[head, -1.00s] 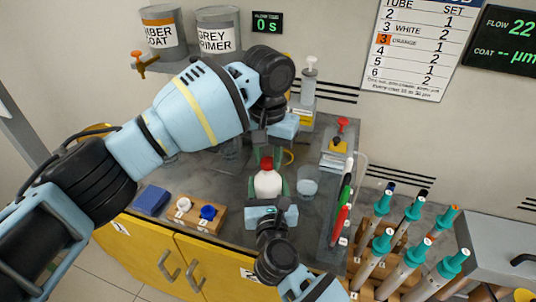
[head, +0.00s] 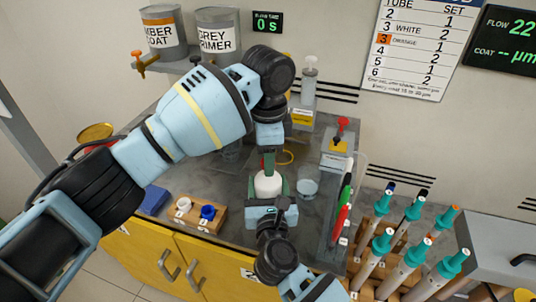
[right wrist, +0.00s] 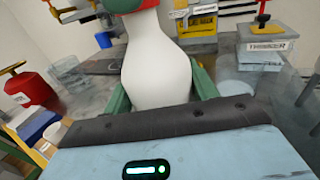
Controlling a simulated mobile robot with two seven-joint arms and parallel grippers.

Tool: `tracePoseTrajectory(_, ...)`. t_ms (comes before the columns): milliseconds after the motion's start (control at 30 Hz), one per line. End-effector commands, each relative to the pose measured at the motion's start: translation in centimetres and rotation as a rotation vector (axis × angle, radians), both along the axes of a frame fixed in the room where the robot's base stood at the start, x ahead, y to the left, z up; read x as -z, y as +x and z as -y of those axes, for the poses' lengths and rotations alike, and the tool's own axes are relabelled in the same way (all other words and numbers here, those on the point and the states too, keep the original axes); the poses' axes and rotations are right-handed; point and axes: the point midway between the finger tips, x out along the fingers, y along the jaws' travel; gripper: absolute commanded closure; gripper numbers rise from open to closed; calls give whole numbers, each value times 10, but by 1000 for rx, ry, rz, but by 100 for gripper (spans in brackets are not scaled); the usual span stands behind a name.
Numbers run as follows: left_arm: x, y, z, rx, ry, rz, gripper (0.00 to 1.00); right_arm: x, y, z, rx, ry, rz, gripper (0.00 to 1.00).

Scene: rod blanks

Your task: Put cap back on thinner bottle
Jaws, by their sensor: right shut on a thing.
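A white bottle (head: 267,184) stands upright between the green fingers of my right gripper (head: 268,197), which is shut on it. The bottle's rounded white body fills the middle of the right wrist view (right wrist: 157,65). A red cap (head: 263,162) shows at the bottle's top, mostly hidden by my left gripper (head: 269,157). In the right wrist view a red band of the cap (right wrist: 150,4) shows beside a green finger. My left gripper points down at the bottle top. Whether its fingers are closed on the cap is hidden.
A wooden block (head: 193,213) with a white and a blue cap-like piece stands left of the bottle. A clear cup (head: 308,186) is close on its right. A thinner station (head: 337,150) with a red knob stands behind. Capped rods (head: 410,235) stand at the right.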

Motion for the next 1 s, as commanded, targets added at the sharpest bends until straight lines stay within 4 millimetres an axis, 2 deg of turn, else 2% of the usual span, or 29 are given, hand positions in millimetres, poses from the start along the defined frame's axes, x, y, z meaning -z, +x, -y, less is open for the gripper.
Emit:
tracePoseTrajectory(67,0,0,0,-1,0,0,47,0,0,0,0,0,0,100)
tracePoseTrajectory(333,-1,0,0,-1,0,0,47,0,0,0,0,0,0,100)
tracePoseTrajectory(467,-9,0,0,-2,-1,1,47,0,0,0,0,0,0,100)
tracePoseTrajectory(567,-23,0,1,-1,-2,2,47,0,0,0,0,0,0,100)
tracePoseTrajectory(800,-71,0,0,-1,-1,3,47,0,0,0,0,0,0,100)
tracePoseTrajectory(1000,-104,0,0,-1,2,3,47,0,0,0,0,0,0,100)
